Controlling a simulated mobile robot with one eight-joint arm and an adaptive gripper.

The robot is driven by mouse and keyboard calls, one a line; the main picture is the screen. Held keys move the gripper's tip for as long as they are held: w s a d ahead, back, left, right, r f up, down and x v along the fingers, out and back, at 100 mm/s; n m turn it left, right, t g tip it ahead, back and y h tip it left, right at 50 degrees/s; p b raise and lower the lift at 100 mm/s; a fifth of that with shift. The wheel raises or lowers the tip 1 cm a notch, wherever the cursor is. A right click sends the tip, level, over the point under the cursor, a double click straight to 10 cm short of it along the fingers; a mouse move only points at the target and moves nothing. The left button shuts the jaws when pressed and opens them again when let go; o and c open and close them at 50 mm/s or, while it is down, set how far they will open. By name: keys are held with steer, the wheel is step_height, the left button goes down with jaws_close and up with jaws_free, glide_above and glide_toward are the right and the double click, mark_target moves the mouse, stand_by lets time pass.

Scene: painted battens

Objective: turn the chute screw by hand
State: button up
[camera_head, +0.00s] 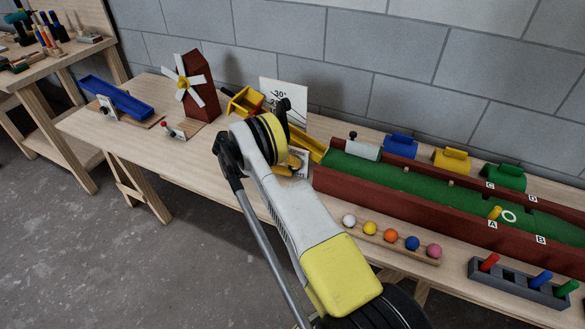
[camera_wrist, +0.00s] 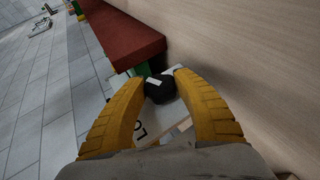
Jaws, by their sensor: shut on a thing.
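In the wrist view, my gripper (camera_wrist: 162,84) has its two yellow fingers closed on a black knob, the chute screw (camera_wrist: 160,93). A pale mark shows on top of the knob. The fingers touch it from both sides and hide part of it. A white plate with black lettering (camera_wrist: 146,131) lies below the knob, between the fingers. In the head view, the yellow chute (camera_head: 315,147) runs behind my arm beside a white board (camera_head: 270,92) marked 30°.
A red-walled green lane (camera_head: 390,170) stands right of the chute. Several coloured balls on a rack (camera_head: 391,236) lie in front of it. A windmill block (camera_head: 197,95) and a blue trough (camera_head: 115,98) stand to the left. The grey wall is close behind.

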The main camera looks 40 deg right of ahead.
steer(key=o, duration=1.2)
steer(key=shift+d, duration=0.1)
steer(key=shift+c, duration=0.2)
